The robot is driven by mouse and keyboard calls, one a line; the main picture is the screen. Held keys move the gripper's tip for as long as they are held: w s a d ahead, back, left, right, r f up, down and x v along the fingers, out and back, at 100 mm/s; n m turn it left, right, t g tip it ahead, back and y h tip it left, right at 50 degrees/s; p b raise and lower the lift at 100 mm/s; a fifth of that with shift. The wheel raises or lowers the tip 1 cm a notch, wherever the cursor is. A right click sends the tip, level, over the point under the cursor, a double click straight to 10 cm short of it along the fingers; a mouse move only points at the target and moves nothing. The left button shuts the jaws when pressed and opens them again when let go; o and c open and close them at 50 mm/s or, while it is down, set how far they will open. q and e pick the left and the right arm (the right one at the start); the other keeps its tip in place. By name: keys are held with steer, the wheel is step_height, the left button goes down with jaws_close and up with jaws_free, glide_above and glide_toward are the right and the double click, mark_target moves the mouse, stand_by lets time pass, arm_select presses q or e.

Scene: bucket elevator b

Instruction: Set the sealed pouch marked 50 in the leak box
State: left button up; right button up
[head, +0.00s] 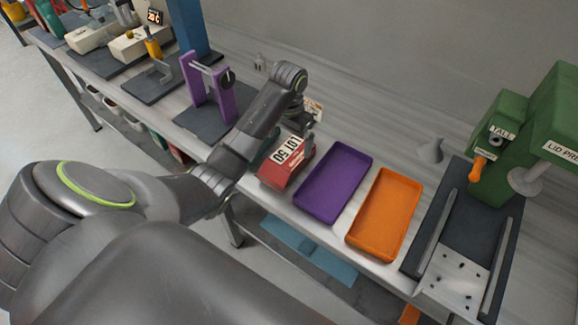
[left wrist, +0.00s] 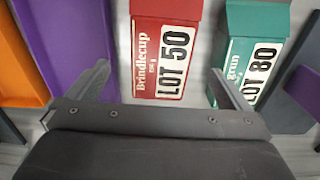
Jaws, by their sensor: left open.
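The red pouch marked LOT 50 (head: 286,163) stands on the bench, left of the purple tray, in the head view. It also shows in the left wrist view (left wrist: 166,45), with the name Brindlecup on its label. My left gripper (head: 302,128) is over the far side of this pouch. In the left wrist view my left gripper (left wrist: 158,78) is open, its fingers apart on either side of the red pouch's image, holding nothing. I cannot tell if they touch it. I cannot pick out the leak box. My right gripper is out of view.
A green pouch marked LOT 80 (left wrist: 256,50) stands beside the red one. A purple tray (head: 333,182) and an orange tray (head: 385,214) lie to the right. A green lid press (head: 510,150) stands farther right. A purple stand (head: 193,82) is left of my arm.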

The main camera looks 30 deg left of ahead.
mark_target(287, 157)
arm_select(q)
steer(key=shift+f+b, duration=1.05)
steer(key=shift+f, duration=0.5)
steer(key=f, duration=0.4)
steer(key=shift+s+a+f, duration=0.15)
steer(key=shift+s+f, duration=0.2)
steer(key=shift+f, duration=0.05)
steer(key=shift+c, duration=0.3)
steer(key=c, duration=0.7)
